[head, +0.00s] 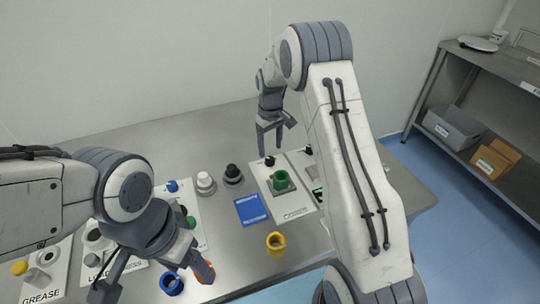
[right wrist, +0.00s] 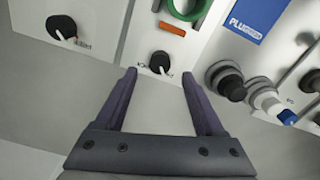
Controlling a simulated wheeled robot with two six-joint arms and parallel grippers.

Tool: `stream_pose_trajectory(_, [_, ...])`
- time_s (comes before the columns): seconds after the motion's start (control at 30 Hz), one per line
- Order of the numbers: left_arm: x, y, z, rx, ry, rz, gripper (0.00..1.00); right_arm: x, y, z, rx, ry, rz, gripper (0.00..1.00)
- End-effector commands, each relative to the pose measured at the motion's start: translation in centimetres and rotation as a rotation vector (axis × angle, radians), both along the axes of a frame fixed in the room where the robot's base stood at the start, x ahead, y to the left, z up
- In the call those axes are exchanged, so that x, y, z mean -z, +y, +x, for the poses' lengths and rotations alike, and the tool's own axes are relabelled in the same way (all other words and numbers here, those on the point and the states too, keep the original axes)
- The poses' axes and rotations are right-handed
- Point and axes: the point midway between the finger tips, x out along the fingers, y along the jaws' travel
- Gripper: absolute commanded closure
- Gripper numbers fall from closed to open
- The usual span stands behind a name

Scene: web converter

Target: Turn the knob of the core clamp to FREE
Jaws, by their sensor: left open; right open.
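The core clamp is a white plate (head: 295,207) with a green ring-shaped part (head: 281,180), also seen in the right wrist view (right wrist: 188,6). Its small black knob (head: 270,160) is at the plate's far end. In the right wrist view the knob (right wrist: 160,63) has a white pointer toward the bottom of the picture; the labels beside it are too small to read surely. My right gripper (head: 270,150) is open and empty, with the knob ahead of and between its fingertips (right wrist: 160,75), apparently not touching. My left gripper (head: 152,283) is open at the front left.
A second black knob (right wrist: 61,27) is on a neighbouring plate. A blue card (head: 251,209), a yellow cup (head: 275,243) and a blue ring (head: 171,283) lie on the table. A white-topped post (head: 205,183) and black-topped post (head: 232,174) stand left of the clamp.

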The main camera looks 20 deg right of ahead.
Motion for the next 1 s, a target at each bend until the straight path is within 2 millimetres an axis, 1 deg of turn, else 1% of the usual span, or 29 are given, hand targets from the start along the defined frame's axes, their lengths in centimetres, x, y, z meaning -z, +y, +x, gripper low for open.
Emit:
stream_pose_trajectory(0.03, [0.3,0.0,0.0,0.000,0.000,0.000,0.29,-1.1,0.0,0.1,0.000,-0.005,0.000,0.29])
stream_pose_trajectory(0.1, [0.4,0.0,0.0,0.000,0.000,0.000,0.29,-2.4,0.0,0.1,0.000,-0.004,-0.001,0.29])
stream_pose_trajectory(0.2, [0.5,0.0,0.0,0.000,0.000,0.000,0.29,-4.0,0.0,0.1,-0.001,-0.004,-0.001,0.29])
stream_pose_trajectory(0.3, [0.6,0.0,0.0,0.000,0.000,0.000,0.29,-5.0,0.0,0.0,-0.001,-0.001,-0.001,0.29])
stream_pose_trajectory(0.47, [0.6,0.0,0.0,0.000,0.000,0.000,0.29,-5.7,0.0,0.0,-0.001,-0.001,0.000,0.29])
stream_pose_trajectory(0.87, [0.6,0.0,0.0,0.000,0.000,0.000,0.29,-5.7,0.1,0.0,-0.001,0.000,0.000,0.29])
stream_pose_trajectory(0.97, [0.5,0.0,0.0,0.000,0.000,0.000,0.29,-6.4,1.3,-0.6,-0.013,-0.003,0.002,0.29])
stream_pose_trajectory(1.0, [0.5,0.0,0.0,0.000,0.000,0.000,0.29,-7.0,2.4,-1.2,-0.024,-0.005,0.004,0.29])
